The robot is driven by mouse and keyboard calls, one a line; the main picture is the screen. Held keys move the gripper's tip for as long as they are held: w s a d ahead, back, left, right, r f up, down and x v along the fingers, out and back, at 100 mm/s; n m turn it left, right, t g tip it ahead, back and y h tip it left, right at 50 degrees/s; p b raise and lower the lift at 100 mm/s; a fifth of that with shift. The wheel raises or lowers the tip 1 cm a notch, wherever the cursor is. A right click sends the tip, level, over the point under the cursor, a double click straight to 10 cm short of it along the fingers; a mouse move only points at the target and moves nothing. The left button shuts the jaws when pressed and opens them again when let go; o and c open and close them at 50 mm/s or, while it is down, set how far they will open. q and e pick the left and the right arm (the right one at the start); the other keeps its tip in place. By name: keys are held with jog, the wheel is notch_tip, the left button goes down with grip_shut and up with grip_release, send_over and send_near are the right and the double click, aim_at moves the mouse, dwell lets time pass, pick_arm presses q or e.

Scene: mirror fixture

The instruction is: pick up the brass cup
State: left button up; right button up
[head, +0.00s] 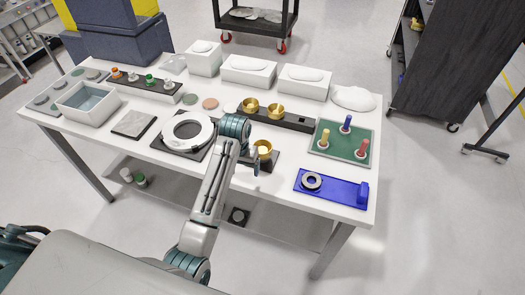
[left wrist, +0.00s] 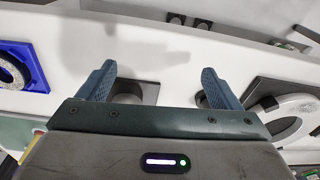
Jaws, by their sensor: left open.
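A brass cup (head: 264,148) stands on a dark square pad (head: 271,161) near the table's front edge. Two more brass cups, a left one (head: 250,104) and a right one (head: 277,111), sit on a long dark holder behind it. My left gripper (head: 256,166) is at the front cup, with a finger showing just in front of it. In the left wrist view the left gripper (left wrist: 158,88) is open and nothing is clasped. A dark pad (left wrist: 149,90) with a rounded grey shape shows near the left finger; the gripper body partly hides it. My right gripper is not in view.
A white ring (head: 188,118) on a dark plate lies left of the wrist. A blue fixture (head: 337,191) with a grey ring and a green board (head: 325,145) with coloured pegs are at right. White boxes (head: 248,70) line the back.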

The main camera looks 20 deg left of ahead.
pick_arm(q)
jog(key=g, duration=0.1)
send_near(263, 149)
jog(key=shift+a+f, duration=0.15)
jog(key=shift+a, duration=0.2)
jog(key=shift+w+d, duration=0.1)
jog(key=shift+w, duration=0.05)
jog(key=shift+f+b, duration=1)
jog(key=shift+b, duration=0.05)
jog(key=shift+f+p, duration=0.3)
jog(key=shift+f, duration=0.05)
jog(key=shift+f+p, duration=0.3)
jog(key=shift+f, duration=0.65)
jog(key=shift+f+p, duration=0.45)
jog(key=shift+p, duration=0.05)
jog(key=f+p, duration=0.2)
jog(key=f, duration=0.1)
jog(key=shift+s+f, duration=0.2)
jog(key=shift+w+f, duration=0.1)
jog(key=shift+f, duration=0.55)
jog(key=shift+r, duration=0.1)
jog(key=c, duration=1.1)
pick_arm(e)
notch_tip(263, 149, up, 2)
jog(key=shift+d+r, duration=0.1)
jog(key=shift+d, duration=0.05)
